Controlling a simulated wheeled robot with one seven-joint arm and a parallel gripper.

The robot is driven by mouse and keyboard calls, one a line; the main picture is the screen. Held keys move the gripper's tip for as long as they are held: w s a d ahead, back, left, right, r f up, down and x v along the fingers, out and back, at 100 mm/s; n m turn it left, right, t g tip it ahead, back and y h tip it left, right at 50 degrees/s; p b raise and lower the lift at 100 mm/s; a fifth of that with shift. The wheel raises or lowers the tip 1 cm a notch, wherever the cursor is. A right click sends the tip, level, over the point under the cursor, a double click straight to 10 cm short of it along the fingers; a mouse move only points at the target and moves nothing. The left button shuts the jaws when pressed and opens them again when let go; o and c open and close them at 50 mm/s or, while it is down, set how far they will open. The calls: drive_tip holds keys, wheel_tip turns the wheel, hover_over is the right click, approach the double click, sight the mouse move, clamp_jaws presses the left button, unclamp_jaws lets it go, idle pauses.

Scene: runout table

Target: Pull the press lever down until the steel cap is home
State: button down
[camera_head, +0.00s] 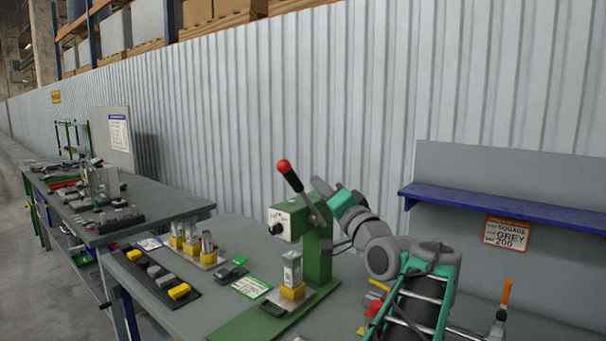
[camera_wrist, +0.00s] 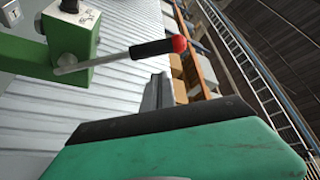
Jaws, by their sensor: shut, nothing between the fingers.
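The green press (camera_head: 318,245) stands on the table with its lever (camera_head: 293,181) raised and tilted up to the left, black grip and red knob on top. The lever also shows in the wrist view (camera_wrist: 150,49), its rod running from the green press head. A steel piece (camera_head: 291,267), apparently the cap, stands upright in a yellow holder (camera_head: 292,291) on the press base. How far it is seated I cannot tell. My gripper (camera_head: 318,184) is shut and empty, just right of the lever in the head view. In the wrist view its fingers (camera_wrist: 157,92) appear apart from the grip.
Several similar steel pieces in yellow holders (camera_head: 193,240) stand left of the press. A dark tray (camera_head: 158,282) with yellow and grey blocks lies at the front left. A green card (camera_head: 252,287) lies beside the base. A blue shelf (camera_head: 510,211) is at the right.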

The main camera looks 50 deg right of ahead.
drive_tip(key=w+d+r+p, duration=0.4)
drive_tip(key=w+r, duration=0.1)
drive_tip(key=w, duration=0.1)
drive_tip(key=shift+m, duration=0.3)
drive_tip(key=a+f, duration=0.1)
drive_tip(key=w+a+f, duration=0.1)
drive_tip(key=shift+w+a+f, duration=0.15)
drive_tip(key=shift+a+f, duration=0.15)
drive_tip(key=shift+a, duration=0.1)
drive_tip(key=shift+f, duration=0.1)
